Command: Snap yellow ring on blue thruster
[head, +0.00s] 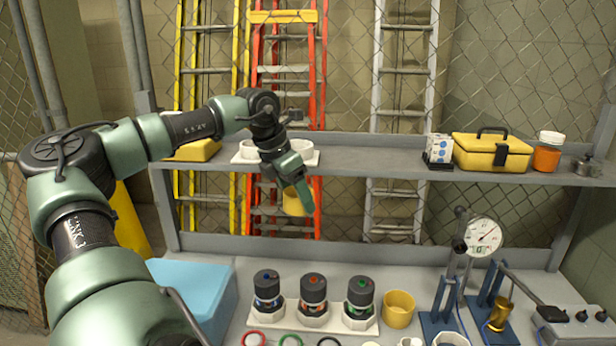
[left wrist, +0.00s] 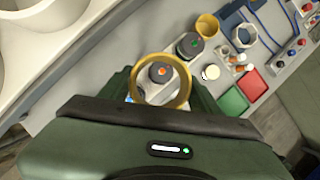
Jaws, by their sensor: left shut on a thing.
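My left gripper (head: 296,198) is shut on a yellow ring (head: 293,206), a wide short band, held in the air above the bench. In the left wrist view the yellow ring (left wrist: 142,88) sits between the fingers, and the red-topped thruster (left wrist: 161,72) shows through its opening. The blue thruster (head: 267,291), dark with a blue button on top, stands upright at the left of a white holder (head: 290,318), below the ring and apart from it. It is not clearly seen in the left wrist view. A second yellow ring (head: 398,310) stands on the bench. My right gripper is not in view.
Red-topped (head: 313,289) and green-topped (head: 360,291) thrusters share the holder. Red (head: 253,331), green and black small rings lie in front. A gauge press (head: 483,236) stands right, a light-blue box (head: 195,285) left. A shelf (head: 380,170) crosses behind, carrying a yellow toolbox (head: 490,156).

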